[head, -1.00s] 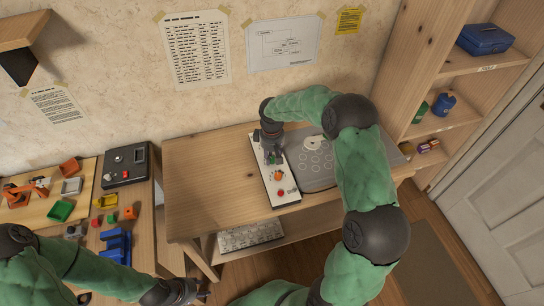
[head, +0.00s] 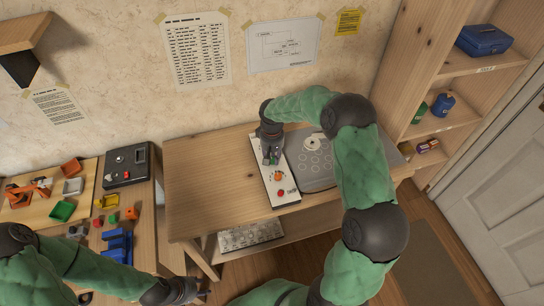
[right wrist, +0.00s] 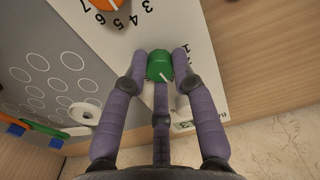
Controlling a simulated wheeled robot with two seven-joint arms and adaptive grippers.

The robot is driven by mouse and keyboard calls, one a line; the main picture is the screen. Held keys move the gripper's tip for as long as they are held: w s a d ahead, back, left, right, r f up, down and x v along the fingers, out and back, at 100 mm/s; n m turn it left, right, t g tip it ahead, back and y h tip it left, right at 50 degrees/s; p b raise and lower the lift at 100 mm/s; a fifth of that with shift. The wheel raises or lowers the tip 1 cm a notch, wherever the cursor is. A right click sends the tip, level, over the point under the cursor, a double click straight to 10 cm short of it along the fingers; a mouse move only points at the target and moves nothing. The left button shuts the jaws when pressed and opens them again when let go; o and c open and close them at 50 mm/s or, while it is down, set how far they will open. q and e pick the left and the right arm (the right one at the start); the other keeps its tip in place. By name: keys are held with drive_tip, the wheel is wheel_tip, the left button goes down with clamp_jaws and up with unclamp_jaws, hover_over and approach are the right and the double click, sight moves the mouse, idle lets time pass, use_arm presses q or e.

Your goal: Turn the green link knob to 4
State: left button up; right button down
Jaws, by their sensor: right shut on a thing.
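The green knob (right wrist: 160,66) is on the white panel (right wrist: 207,62), with a white pointer line facing the lower right in the right wrist view. My right gripper (right wrist: 160,62) is shut on it, with fingers at both sides and one in front. Printed numbers 1 and 2 show to the right of the knob; other numbers around it are hidden by the fingers. In the head view my right gripper (head: 271,157) reaches down onto the panel. My left gripper (head: 198,294) is low in the head view, small and dark, its opening unclear.
An orange knob (right wrist: 107,3) with its own number scale sits beside the green one. A red button (head: 281,192) is at the panel's near end. A grey plate with circles (head: 318,170) lies beside the panel. The wooden tabletop (head: 208,190) left of the panel is clear.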

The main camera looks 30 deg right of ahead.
drive_tip(key=shift+m, duration=0.5)
drive_tip(key=c, duration=1)
unclamp_jaws()
drive_tip(key=shift+r, duration=0.15)
wheel_tip(320, 180, up, 12)
